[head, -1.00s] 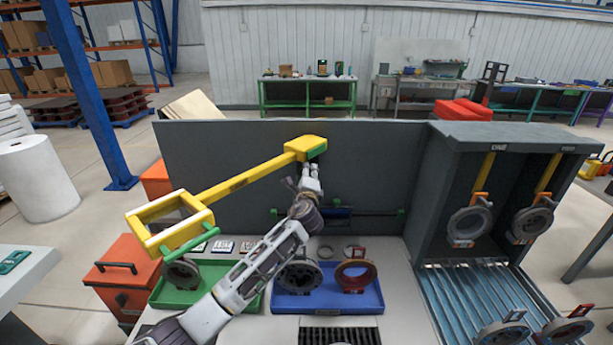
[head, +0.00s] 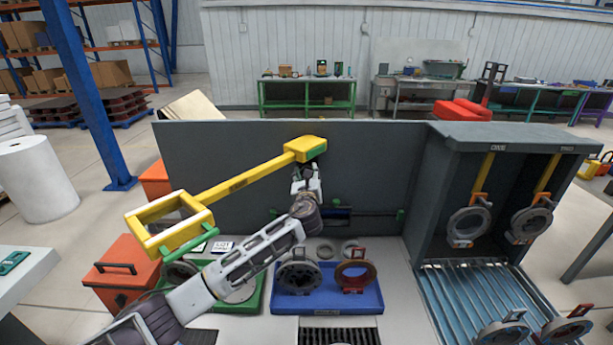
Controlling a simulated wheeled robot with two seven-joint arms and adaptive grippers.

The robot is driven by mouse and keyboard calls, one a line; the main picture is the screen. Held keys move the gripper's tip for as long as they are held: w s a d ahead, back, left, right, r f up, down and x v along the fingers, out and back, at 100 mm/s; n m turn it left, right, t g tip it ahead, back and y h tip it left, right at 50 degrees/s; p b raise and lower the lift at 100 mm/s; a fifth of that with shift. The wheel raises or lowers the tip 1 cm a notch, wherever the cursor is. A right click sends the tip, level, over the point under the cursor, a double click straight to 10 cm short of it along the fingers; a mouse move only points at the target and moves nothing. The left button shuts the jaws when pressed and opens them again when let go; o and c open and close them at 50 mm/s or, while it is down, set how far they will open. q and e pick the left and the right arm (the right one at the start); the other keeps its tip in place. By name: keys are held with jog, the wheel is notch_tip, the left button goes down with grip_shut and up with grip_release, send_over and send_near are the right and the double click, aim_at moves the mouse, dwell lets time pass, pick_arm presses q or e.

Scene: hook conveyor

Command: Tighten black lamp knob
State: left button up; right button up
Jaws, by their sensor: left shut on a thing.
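The yellow lamp arm (head: 245,178) slants up from a rectangular yellow frame (head: 168,222) at the left to a yellow block with a green underside (head: 305,148), in front of the grey back panel. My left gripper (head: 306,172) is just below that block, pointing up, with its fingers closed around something. The black knob itself is hidden by the fingers, so its turn cannot be seen. My right gripper is not in view.
A blue tray (head: 327,309) with a dark ring and a red-brown ring lies below, beside a green tray (head: 256,300) partly covered by my arm. A grey hook cabinet (head: 437,180) with hanging rings stands at right. An orange box (head: 121,277) stands at left.

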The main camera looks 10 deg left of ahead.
pick_arm(q)
jog(key=m, duration=0.8)
jog(key=shift+d+f+m, duration=0.15)
jog(key=shift+m, duration=0.25)
jog(key=o, duration=1.1)
jog(key=shift+c, duration=0.2)
jog(key=shift+s, duration=0.1)
jog(key=s+d, duration=0.2)
jog(key=s, duration=0.9)
jog(key=shift+s+d, duration=0.2)
jog(key=shift+s, duration=0.05)
